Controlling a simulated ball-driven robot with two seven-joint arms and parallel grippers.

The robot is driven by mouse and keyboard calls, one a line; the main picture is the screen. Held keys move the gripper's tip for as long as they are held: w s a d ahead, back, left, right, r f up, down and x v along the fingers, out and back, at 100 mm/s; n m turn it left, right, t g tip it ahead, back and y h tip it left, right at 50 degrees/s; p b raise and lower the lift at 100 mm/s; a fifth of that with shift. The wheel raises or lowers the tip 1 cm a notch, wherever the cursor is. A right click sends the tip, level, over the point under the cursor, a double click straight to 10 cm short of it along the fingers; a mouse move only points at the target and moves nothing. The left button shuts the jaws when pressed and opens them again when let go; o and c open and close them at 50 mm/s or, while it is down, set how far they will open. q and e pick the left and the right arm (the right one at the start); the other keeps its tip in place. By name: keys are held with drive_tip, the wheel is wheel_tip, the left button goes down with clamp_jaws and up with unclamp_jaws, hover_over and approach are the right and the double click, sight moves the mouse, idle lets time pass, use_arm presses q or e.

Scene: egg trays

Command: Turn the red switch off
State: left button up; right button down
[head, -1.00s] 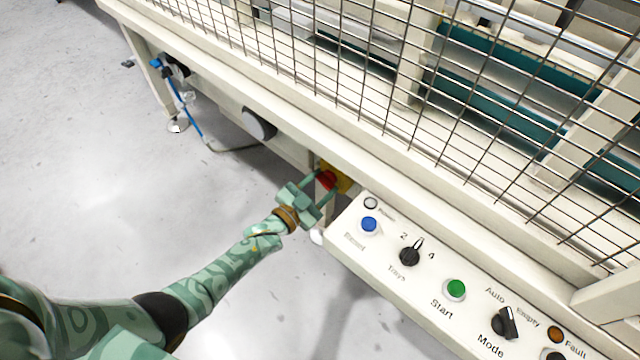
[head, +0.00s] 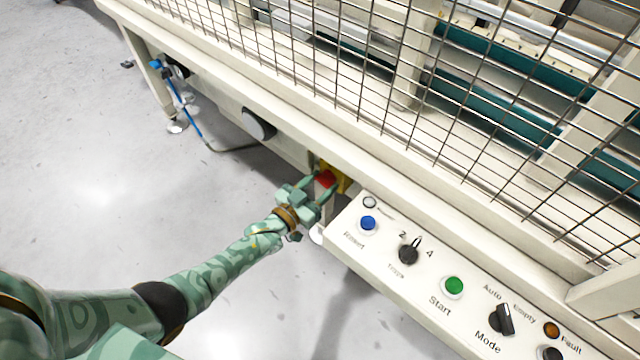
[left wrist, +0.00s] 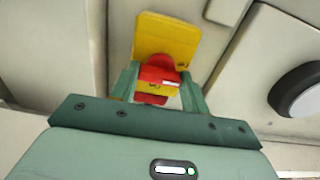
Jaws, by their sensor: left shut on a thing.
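The red switch (head: 325,180) sits on a yellow plate (head: 343,180) on the machine's frame, left of the control panel. It also shows in the left wrist view (left wrist: 155,74), in front of its yellow plate (left wrist: 166,36). My left gripper (head: 322,186) is at the switch, with one finger on each side of the red knob. In the left wrist view the left gripper (left wrist: 158,88) is shut on the red knob. The fingers cover part of its sides. My right gripper is not in view.
The cream control panel (head: 380,262) with several buttons and knobs lies right of the switch. A wire mesh guard (head: 400,90) stands above. A dark round part (head: 259,124) sits on the frame to the left. Floor at left is clear.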

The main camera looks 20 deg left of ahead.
use_arm(q)
drive_tip(key=shift+s+f, duration=0.1)
drive_tip(key=shift+f, duration=0.05)
drive_tip(key=o, duration=1)
drive_tip(key=shift+s+a, duration=0.15)
drive_tip(key=shift+s, duration=0.15)
drive_tip(key=p+v, duration=0.4)
drive_tip(key=v, duration=1.1)
drive_tip(key=shift+s+a+p, duration=0.15)
drive_tip(key=shift+s+p, duration=0.15)
drive_tip(key=shift+p, duration=0.1)
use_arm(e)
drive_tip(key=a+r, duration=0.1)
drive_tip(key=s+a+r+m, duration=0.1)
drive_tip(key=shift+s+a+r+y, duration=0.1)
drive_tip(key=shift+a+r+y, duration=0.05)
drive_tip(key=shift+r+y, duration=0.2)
